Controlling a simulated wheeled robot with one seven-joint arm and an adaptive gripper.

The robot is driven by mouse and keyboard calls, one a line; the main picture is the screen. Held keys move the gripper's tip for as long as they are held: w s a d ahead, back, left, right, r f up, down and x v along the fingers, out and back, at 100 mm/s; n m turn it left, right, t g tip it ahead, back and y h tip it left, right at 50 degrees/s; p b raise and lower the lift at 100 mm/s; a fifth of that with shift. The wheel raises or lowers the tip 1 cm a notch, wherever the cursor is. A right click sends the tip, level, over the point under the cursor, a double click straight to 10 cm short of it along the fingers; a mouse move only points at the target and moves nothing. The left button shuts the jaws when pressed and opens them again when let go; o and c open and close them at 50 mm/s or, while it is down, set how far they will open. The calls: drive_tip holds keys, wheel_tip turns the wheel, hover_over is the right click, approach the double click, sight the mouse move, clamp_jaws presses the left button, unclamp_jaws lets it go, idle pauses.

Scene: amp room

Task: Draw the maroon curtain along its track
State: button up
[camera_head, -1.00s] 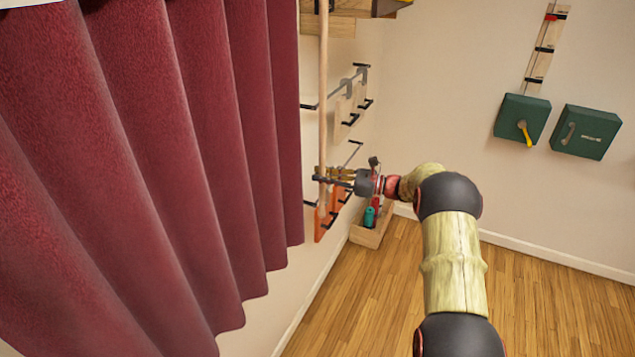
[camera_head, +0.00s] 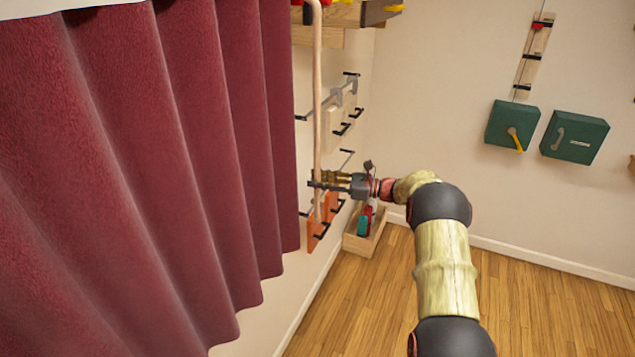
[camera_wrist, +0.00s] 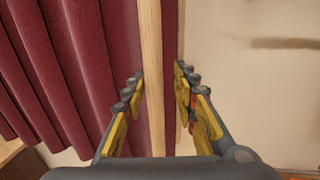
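The maroon curtain (camera_head: 150,150) hangs in deep folds over the left of the head view. It also fills the left of the wrist view (camera_wrist: 80,60). A long pale wooden rod (camera_head: 317,90) hangs upright beside the curtain's right edge. My gripper (camera_head: 318,181) is at the lower part of this rod. In the wrist view the rod (camera_wrist: 150,70) passes between the two fingers of my gripper (camera_wrist: 158,80). The left fingertip is close to the rod, and a gap shows between the rod and the right finger. The curtain's track is not in view.
Wall fixtures with black pegs (camera_head: 345,105) and an orange bracket (camera_head: 317,234) are behind the rod. A wooden tray (camera_head: 364,243) is on the floor below. Two green boxes (camera_head: 512,126) are on the far wall. The wooden floor at right is clear.

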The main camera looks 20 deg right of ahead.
drive_tip(key=shift+o, duration=0.3)
drive_tip(key=shift+f, duration=0.1)
drive_tip(key=v, duration=1.2)
